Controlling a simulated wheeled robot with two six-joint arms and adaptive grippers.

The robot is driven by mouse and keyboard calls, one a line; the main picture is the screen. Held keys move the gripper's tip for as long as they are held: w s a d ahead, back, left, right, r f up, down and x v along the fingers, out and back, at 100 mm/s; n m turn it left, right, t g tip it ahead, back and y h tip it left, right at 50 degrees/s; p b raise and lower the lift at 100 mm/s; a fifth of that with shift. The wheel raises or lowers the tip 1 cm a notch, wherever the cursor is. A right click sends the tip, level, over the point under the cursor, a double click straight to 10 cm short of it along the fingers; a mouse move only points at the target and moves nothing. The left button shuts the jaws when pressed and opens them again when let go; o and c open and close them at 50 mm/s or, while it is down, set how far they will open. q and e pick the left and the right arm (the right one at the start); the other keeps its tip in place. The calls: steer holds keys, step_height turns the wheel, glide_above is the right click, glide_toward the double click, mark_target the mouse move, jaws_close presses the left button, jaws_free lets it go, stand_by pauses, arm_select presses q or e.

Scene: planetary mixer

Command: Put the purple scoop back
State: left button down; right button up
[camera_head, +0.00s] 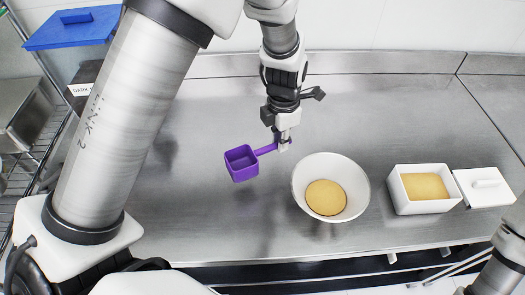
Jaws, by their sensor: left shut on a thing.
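The purple scoop (241,164) has a square cup and a short handle. My left gripper (284,142) is shut on the end of its handle, with the cup out to the left. The scoop appears to be held above the steel counter, left of the white bowl; the exact height is hard to judge. The cup looks empty. A white rectangular container (402,189) with yellow-tan contents stands to the right of the bowl. My right gripper is not in view; only part of what appears to be my right arm shows at the lower right.
The round white bowl (357,178) holds yellow-tan contents. A white lid (485,187) with a handle lies right of the container. A blue lid (75,27) and a wire rack are at the left. The steel counter (215,225) is bare around the scoop.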

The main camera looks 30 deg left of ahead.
arm_select(q)
step_height(320, 180, down, 6)
steer(key=shift+s+d+r+p, duration=0.1)
steer(key=shift+p, duration=0.4)
steer(key=shift+f, duration=0.5)
steer(key=c, duration=1.2)
jaws_free()
steer(key=shift+o, duration=0.2)
step_height(320, 180, up, 11)
steer(key=shift+r+b, duration=0.1)
steer(key=shift+b, duration=1.05)
steer(key=shift+r, duration=0.5)
